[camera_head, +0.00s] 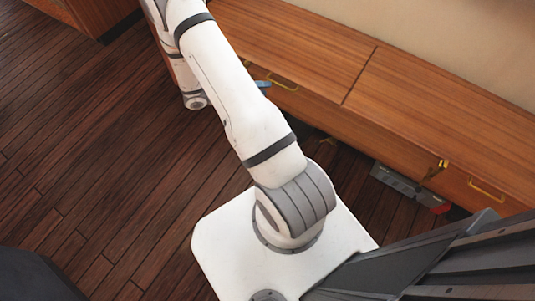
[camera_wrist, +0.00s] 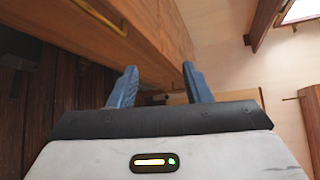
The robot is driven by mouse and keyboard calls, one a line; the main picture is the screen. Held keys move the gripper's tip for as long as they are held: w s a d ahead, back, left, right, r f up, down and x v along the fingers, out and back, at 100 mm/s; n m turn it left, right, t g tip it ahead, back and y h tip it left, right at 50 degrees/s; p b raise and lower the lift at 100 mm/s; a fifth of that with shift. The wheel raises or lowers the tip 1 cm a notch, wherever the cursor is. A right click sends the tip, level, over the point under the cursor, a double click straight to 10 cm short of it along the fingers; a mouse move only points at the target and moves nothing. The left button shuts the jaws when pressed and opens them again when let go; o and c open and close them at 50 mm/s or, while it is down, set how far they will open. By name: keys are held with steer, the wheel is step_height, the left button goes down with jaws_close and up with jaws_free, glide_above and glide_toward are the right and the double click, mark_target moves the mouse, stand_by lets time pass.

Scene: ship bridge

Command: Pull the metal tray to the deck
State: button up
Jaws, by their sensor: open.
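My gripper (camera_wrist: 160,86) is open, with its two blue fingers apart and nothing held between them. In the wrist view it points along the wooden bench front. In the head view my arm hides most of it, and only a bit of blue finger (camera_head: 263,84) shows beside a yellow drawer handle. I cannot make out the metal tray for certain in either view. A long grey metal-looking piece (camera_head: 398,184) with a red end lies low at the bench's foot, well to the right of the gripper; I cannot tell whether it is the tray.
A long wooden bench (camera_head: 330,60) with drawers runs along the wall. Yellow handles stick out of its front, one at the right (camera_head: 487,189) and one in the wrist view (camera_wrist: 100,16). The dark plank floor (camera_head: 80,150) at the left is clear.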

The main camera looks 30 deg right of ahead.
steer(key=s+f+n+t+h+b, duration=0.1)
steer(key=f+n+t+b, duration=0.4)
steer(key=f+n, duration=0.5)
steer(key=s+f+n+t+h+b, duration=0.1)
steer(key=f+n+t+b, duration=0.3)
steer(key=f+n, duration=0.7)
step_height(320, 180, down, 16)
steer(key=shift+s+d+n+t+b, duration=0.3)
steer(key=shift+s+t+b, duration=0.1)
steer(key=shift+s+t, duration=0.4)
step_height(320, 180, down, 8)
steer(key=b, duration=0.3)
steer(key=shift+s+r, duration=0.1)
steer(key=shift+r, duration=0.1)
steer(key=b+x, duration=0.2)
steer(key=x, duration=0.4)
steer(key=shift+d+f, duration=0.2)
steer(key=shift+w+d+r+b, duration=0.1)
steer(key=shift+w+d+b, duration=0.15)
steer(key=shift+d, duration=0.2)
steer(key=shift+c, duration=0.2)
jaws_close()
